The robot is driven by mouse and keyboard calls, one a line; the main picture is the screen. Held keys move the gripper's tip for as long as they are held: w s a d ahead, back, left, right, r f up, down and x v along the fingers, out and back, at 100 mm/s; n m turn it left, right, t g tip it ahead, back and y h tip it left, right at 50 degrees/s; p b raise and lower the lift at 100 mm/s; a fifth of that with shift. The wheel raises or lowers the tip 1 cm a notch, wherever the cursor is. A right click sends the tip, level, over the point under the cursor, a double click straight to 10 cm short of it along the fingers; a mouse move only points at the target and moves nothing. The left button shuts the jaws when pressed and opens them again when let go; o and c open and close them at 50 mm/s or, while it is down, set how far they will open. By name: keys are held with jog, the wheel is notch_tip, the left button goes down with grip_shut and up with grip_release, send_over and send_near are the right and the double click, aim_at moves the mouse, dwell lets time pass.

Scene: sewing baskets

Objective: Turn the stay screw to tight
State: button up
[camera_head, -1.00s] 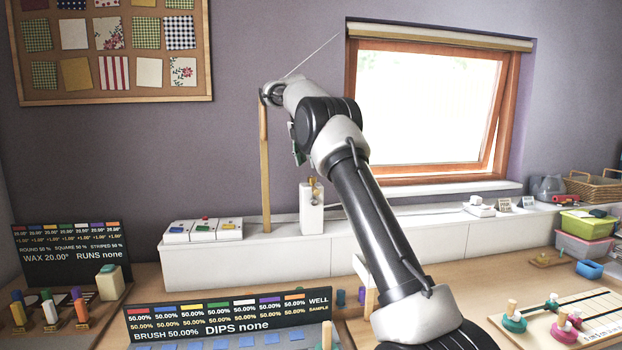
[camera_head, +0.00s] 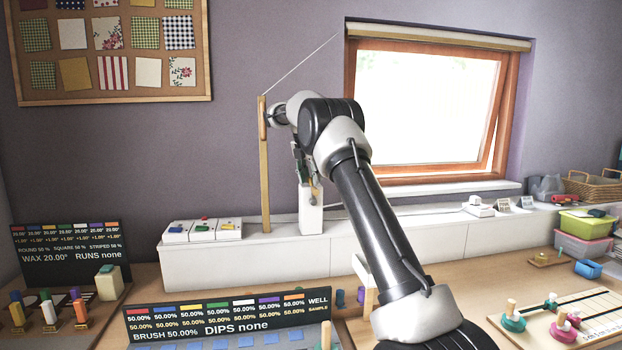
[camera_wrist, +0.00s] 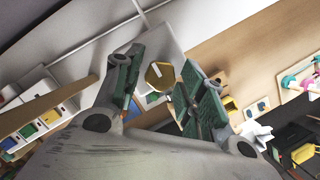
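The stay screw is a brass-coloured knob (camera_wrist: 160,76) with a pale mark on its face, seen in the wrist view. It sits on a white block, which in the head view is a white upright block (camera_head: 311,215) on the ledge. My gripper (camera_wrist: 163,68) is open, with one green-padded finger on each side of the knob in the picture. Gaps show between knob and pads; I cannot tell how deep the knob lies between them. In the head view my gripper (camera_head: 303,172) is at the top of the block and hides the screw.
A wooden post (camera_head: 265,185) stands left of the block, with a cord rising to the tilted window (camera_head: 503,110). White switch boxes (camera_head: 202,230) sit on the ledge further left. A white socket (camera_head: 478,207) lies to the right. Below are the desk's display boards (camera_head: 228,318).

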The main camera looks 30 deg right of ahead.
jog(key=c, duration=0.5)
jog(key=shift+o, duration=0.2)
jog(key=shift+w+m+g, duration=0.1)
jog(key=shift+m+g, duration=0.3)
jog(key=shift+m, duration=1.3)
